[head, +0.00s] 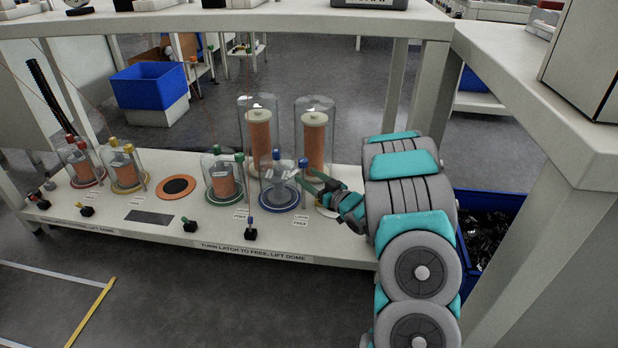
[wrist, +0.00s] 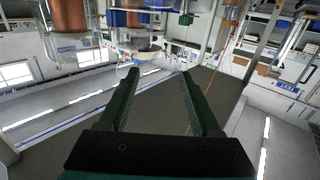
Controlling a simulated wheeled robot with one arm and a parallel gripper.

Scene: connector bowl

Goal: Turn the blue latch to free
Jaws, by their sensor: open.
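The blue latch (head: 303,164) is a small blue-topped post at the right side of a clear dome (head: 266,172) with a blue base ring (head: 279,201) and a blue top knob. My gripper (head: 304,180) reaches in from the right, its green fingers low beside the latch post. Whether a finger touches the post I cannot tell. In the wrist view, the fingers (wrist: 158,73) are spread apart with nothing between them. A blue band (wrist: 130,18) shows beyond them at the top. The latch cannot be made out for certain there.
Two tall clear domes with orange cylinders (head: 259,130) stand close behind. A green-ringed dome (head: 221,180) is to the left, with yellow (head: 124,172) and red ones farther left. A label on the bench (head: 330,249) reads "turn latch to free, lift dome". A table leg (head: 520,215) stands right of my arm.

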